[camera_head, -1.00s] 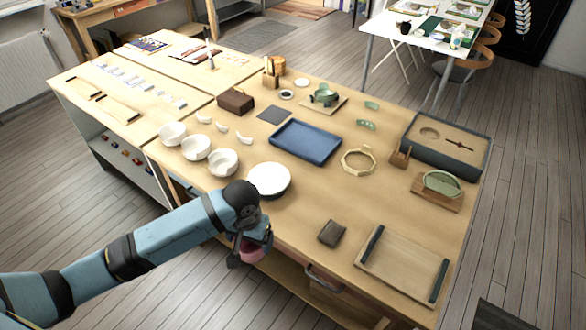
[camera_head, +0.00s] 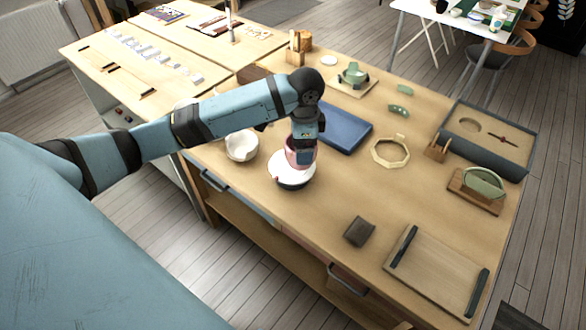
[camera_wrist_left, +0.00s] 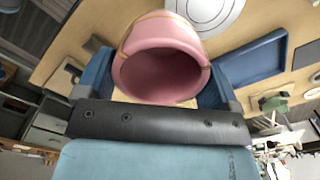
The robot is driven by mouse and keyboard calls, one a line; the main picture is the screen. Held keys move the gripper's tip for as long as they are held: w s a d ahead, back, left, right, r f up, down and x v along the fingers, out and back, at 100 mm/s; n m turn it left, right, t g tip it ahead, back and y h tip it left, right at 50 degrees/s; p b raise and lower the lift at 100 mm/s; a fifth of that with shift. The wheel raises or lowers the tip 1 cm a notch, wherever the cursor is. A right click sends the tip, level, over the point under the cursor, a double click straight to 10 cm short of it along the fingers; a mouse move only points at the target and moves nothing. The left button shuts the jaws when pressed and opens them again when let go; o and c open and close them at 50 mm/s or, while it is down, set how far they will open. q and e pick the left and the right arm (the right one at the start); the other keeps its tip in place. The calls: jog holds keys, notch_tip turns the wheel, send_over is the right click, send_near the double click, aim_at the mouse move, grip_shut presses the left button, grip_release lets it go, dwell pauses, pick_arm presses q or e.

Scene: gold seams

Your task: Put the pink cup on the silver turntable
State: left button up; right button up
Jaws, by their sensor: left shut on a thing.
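The pink cup (camera_head: 296,160) is held in my left gripper (camera_head: 304,148), over the far part of the turntable. In the left wrist view, the cup (camera_wrist_left: 160,68) sits between the two blue fingers, its open mouth facing the camera and thin gold seams on its wall. The turntable (camera_head: 291,181) is a round, pale disc on a dark base near the table's front edge. It also shows past the cup in the left wrist view (camera_wrist_left: 208,10). I cannot tell whether the cup touches it. My right gripper is not in view.
A white bowl (camera_head: 241,146) stands left of the turntable, and a blue tray (camera_head: 345,130) lies behind it, partly hidden by my arm. A dark block (camera_head: 359,231) and a wooden board (camera_head: 437,273) lie to the right. The table between them is clear.

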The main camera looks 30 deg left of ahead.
pick_arm(q)
jog(key=w+a+r+m+b, duration=0.3)
jog(key=w+a+r+m, duration=0.25)
jog(key=r+m, duration=0.35)
jog(key=f, duration=1.9)
jog(key=shift+s+a+f, duration=0.1)
jog(key=shift+s+a, duration=0.15)
jog(key=shift+a, duration=0.05)
jog(key=o, duration=0.6)
jog(key=shift+o, duration=0.2)
notch_tip(320, 180, up, 12)
